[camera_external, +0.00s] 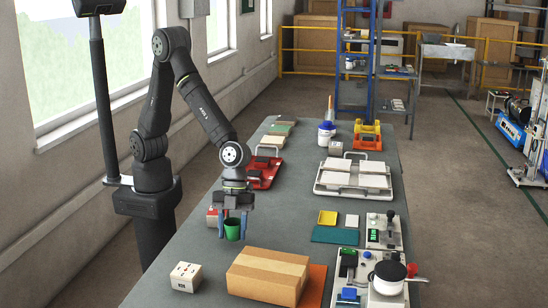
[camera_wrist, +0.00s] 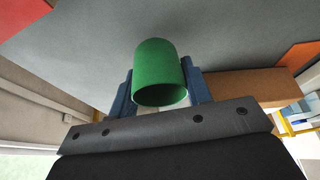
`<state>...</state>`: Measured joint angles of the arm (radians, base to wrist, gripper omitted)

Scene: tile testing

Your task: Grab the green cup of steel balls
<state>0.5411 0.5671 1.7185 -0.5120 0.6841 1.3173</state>
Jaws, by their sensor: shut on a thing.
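The green cup (camera_external: 232,229) is between the two blue fingers of my gripper (camera_external: 233,224), near the front middle of the grey table. In the wrist view the green cup (camera_wrist: 160,72) sits between the blue fingers of my gripper (camera_wrist: 160,90), which press on its two sides. My gripper is shut on the cup. I cannot tell whether the cup is touching the table or held just above it. The inside of the cup is hidden, so no steel balls show.
A small white block (camera_external: 186,277) is at front left. Test machines (camera_external: 370,274) stand at right, with a tile rack (camera_external: 353,178) behind. The grey table (camera_external: 290,215) is bare right of the cup.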

